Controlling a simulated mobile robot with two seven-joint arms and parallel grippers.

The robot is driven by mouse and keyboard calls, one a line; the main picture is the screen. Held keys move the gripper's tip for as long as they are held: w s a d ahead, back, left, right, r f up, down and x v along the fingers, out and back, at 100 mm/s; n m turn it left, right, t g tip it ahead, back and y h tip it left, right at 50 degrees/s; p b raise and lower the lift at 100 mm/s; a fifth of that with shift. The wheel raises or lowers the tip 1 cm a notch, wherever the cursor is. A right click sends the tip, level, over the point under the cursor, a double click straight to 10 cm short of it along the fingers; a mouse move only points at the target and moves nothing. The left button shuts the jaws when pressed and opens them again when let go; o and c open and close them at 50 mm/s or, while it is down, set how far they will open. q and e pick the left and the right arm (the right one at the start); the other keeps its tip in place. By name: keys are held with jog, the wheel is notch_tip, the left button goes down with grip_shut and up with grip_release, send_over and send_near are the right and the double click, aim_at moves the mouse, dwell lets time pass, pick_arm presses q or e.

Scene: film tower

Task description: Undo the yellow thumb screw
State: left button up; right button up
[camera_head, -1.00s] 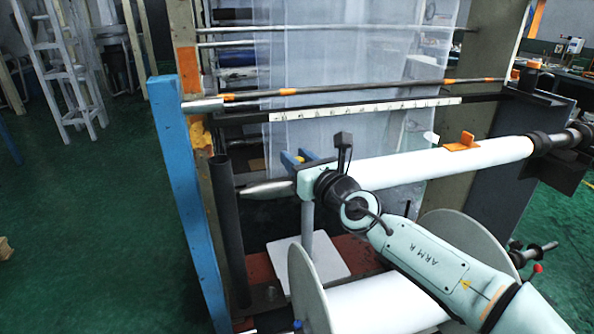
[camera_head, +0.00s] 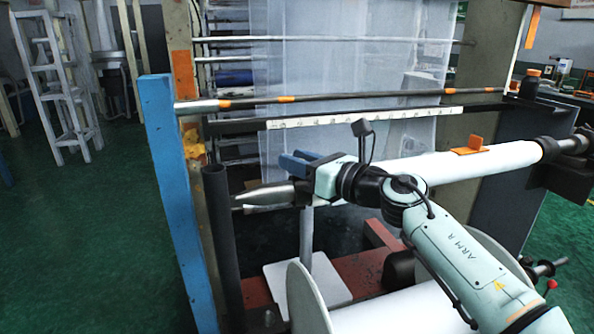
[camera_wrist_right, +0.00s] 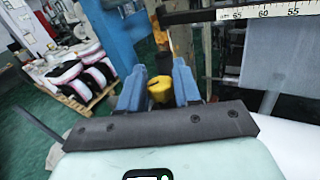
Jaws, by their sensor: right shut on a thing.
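The yellow thumb screw (camera_wrist_right: 160,90) shows in the right wrist view, between the two blue fingers of my right gripper (camera_wrist_right: 159,76). In the head view, my right gripper (camera_head: 297,161) is above the roller's tapered metal end, with its blue fingers pointing left. It is shut on the screw, which those fingers hide in the head view. Whether the screw is still threaded into anything cannot be seen. My left gripper is in neither view.
The white roller (camera_head: 480,163) with an orange clip (camera_head: 470,146) runs right of my gripper. A blue post (camera_head: 178,200) and a dark upright tube (camera_head: 222,240) stand to the left. Translucent film (camera_head: 350,75) hangs behind. A film roll's white flange (camera_head: 306,300) is below.

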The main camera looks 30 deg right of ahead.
jog(key=shift+n+g+y, duration=0.6)
jog(key=shift+n+y, duration=0.3)
jog(key=shift+y, duration=0.6)
jog(key=o, duration=0.9)
jog(key=shift+o, duration=0.2)
jog(key=shift+a, duration=0.1)
jog(key=shift+s, duration=0.1)
jog(key=v, duration=1.3)
jog(key=shift+d, duration=0.25)
